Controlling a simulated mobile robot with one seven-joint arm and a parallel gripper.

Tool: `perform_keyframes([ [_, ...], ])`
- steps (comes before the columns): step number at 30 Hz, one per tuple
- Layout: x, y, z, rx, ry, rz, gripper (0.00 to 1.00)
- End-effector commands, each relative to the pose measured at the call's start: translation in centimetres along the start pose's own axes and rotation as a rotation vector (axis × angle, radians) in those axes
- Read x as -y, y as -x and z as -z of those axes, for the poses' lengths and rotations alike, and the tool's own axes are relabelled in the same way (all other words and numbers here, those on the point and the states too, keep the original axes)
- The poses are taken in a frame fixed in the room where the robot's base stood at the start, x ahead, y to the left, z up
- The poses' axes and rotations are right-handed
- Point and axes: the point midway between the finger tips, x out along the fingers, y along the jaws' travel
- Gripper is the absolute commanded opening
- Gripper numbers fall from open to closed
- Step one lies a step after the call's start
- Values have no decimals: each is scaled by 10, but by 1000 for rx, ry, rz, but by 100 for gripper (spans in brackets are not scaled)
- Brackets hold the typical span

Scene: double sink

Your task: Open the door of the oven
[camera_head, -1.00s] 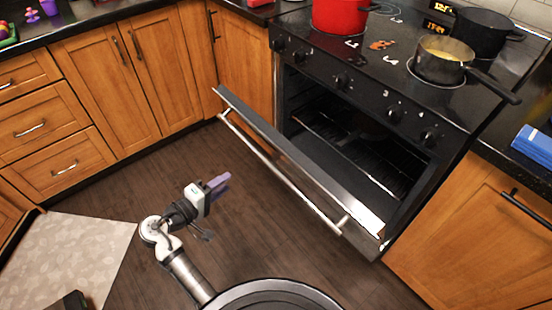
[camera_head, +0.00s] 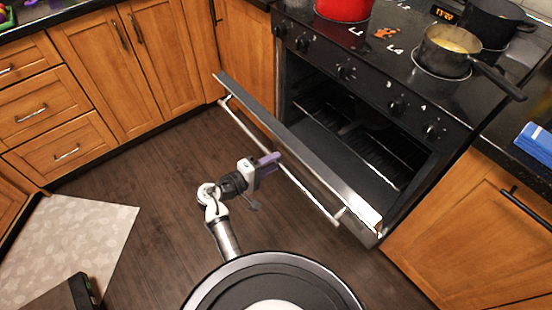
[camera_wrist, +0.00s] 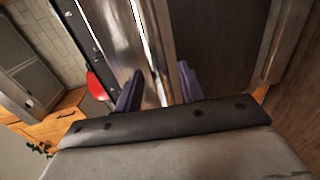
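The black oven (camera_head: 345,75) stands at the right of the head view. Its door (camera_head: 300,151) is hinged at the bottom and tilted partly open, showing the dark inside and a wire rack (camera_head: 365,150). A silver bar handle (camera_head: 314,196) runs along the door's outer face. My gripper (camera_head: 268,160) is on the outer side of the door, close to the handle. In the wrist view its two purple fingers (camera_wrist: 159,88) are apart, with a bright metal strip showing between them. I cannot tell whether they touch the handle.
On the cooktop are a red pot (camera_head: 343,8), a saucepan (camera_head: 444,62) with yellow contents and a dark pot (camera_head: 490,22). Wooden cabinets (camera_head: 125,75) stand left of the oven, another cabinet (camera_head: 475,235) right. The floor (camera_head: 150,185) left of my arm is clear.

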Motion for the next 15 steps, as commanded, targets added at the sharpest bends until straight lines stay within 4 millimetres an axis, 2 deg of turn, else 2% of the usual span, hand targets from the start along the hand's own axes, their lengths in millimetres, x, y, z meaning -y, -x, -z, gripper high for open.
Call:
perform_keyframes([
  [6,0,-18,0,0,0,1,40],
  [15,0,-20,0,0,-1,1,40],
])
